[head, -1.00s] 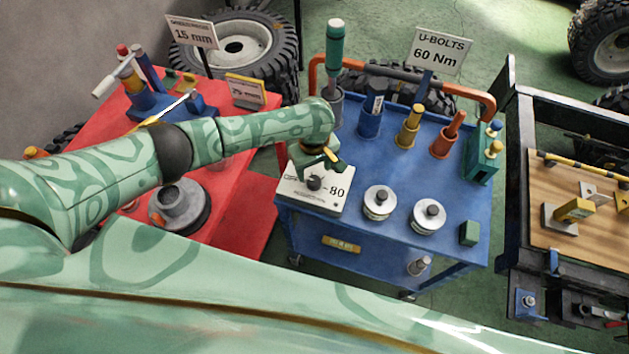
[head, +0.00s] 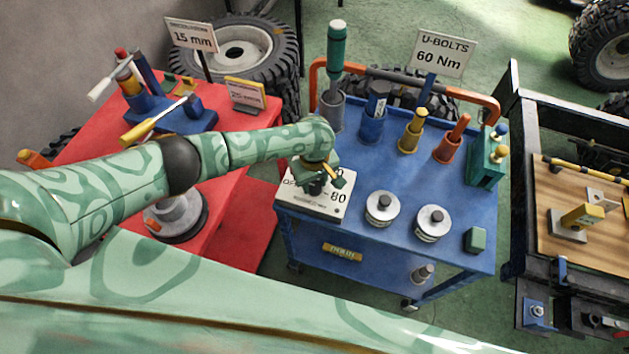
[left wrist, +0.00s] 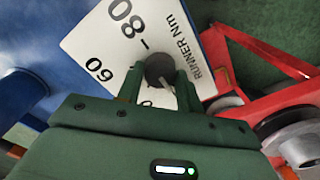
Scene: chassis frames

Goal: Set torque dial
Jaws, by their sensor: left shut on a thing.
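The torque dial is a dark round knob (left wrist: 159,68) on a white plate (head: 300,206) at the near left corner of the blue cart. In the left wrist view the plate (left wrist: 92,42) shows 60, 80 and the words "RUNNER Nm"; part of the scale is hidden by my gripper. My left gripper (head: 322,182) is over the plate, and in the left wrist view its two fingers (left wrist: 160,76) are shut on the knob's sides. A sign (head: 440,53) behind the cart reads "U-BOLTS 60 Nm". I cannot tell the knob's exact setting. My right gripper is not in view.
A red table (head: 228,222) is to the left, a wood-topped bench (head: 555,250) to the right.

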